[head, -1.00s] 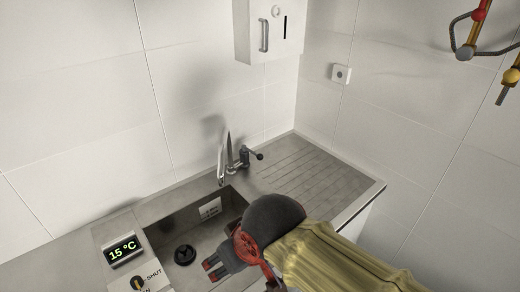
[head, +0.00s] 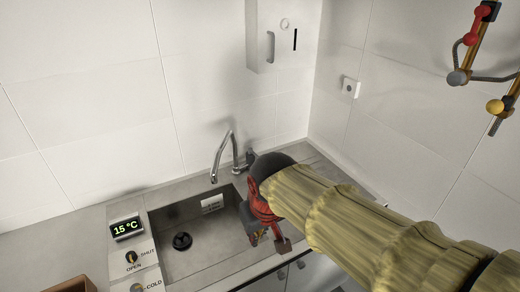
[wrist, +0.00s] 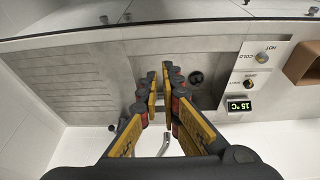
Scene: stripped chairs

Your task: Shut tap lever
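The tap (head: 224,158) has a curved metal spout over the sink's back edge; it also shows in the wrist view (wrist: 164,143). Its side lever with a dark ball end is mostly hidden behind my arm in the head view; a small dark part beside the tap (wrist: 112,127) in the wrist view may be it. A dark knob (head: 131,257) marked SHUT and OPEN sits on the panel left of the sink; I cannot tell its exact setting. My gripper (head: 267,240) is above the sink's right front, fingers slightly apart and empty. In the wrist view my gripper (wrist: 160,80) points toward the counter front.
The sink basin (head: 165,225) has a dark drain (head: 182,241). A display (head: 127,228) reads 15 °C. A wall dispenser (head: 268,40) hangs above the counter. A brown box (head: 72,285) stands at lower left. The ribbed drainboard (wrist: 75,80) is clear.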

